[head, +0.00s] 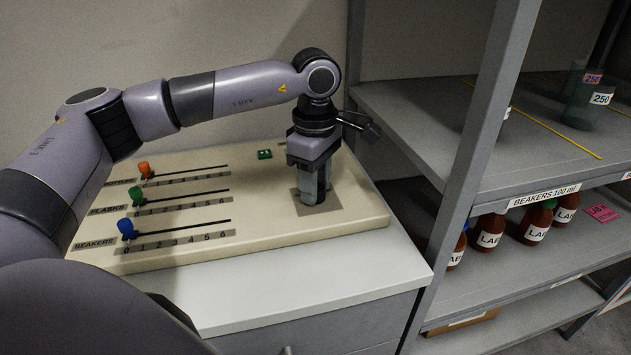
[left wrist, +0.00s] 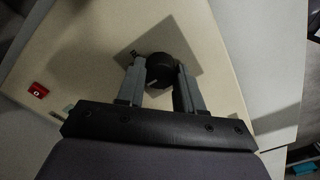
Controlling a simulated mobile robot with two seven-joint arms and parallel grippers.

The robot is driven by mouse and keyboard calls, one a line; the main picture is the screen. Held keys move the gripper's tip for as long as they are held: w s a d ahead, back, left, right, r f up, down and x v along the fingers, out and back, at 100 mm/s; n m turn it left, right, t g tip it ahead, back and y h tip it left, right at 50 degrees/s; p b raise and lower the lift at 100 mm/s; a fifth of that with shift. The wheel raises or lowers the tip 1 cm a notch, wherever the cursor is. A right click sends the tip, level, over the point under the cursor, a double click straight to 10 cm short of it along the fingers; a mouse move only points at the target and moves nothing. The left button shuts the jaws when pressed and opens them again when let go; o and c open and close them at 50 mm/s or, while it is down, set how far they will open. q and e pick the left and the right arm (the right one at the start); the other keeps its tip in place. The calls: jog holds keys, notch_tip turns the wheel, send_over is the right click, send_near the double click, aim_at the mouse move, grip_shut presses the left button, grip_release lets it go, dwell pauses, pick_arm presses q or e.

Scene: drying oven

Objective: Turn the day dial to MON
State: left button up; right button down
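The day dial (left wrist: 160,68) is a round black knob on a darker square plate, seen in the left wrist view. My left gripper (left wrist: 160,82) points down at the board with a finger on each side of the dial. The fingers stand apart around the dial; whether both touch it I cannot tell. In the head view my left gripper (head: 312,198) is over the square plate (head: 330,207) and hides the dial. The dial's day marks are too small or covered to read. My right gripper is not in view.
The cream board (head: 270,228) lies on a white cabinet top (head: 300,290). Orange (head: 145,168), green (head: 136,195) and blue (head: 126,228) sliders sit at the left ends of their slots. A grey shelf (head: 470,150) with bottles stands to the right.

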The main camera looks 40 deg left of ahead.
pick_arm(q)
jog(key=shift+n, duration=0.6)
jog(key=n, duration=0.4)
jog(key=n+p, duration=0.1)
jog(key=n, duration=0.4)
jog(key=shift+r, duration=0.1)
jog(key=shift+n, duration=0.8)
jog(key=o, duration=1)
jog(key=shift+o, duration=0.2)
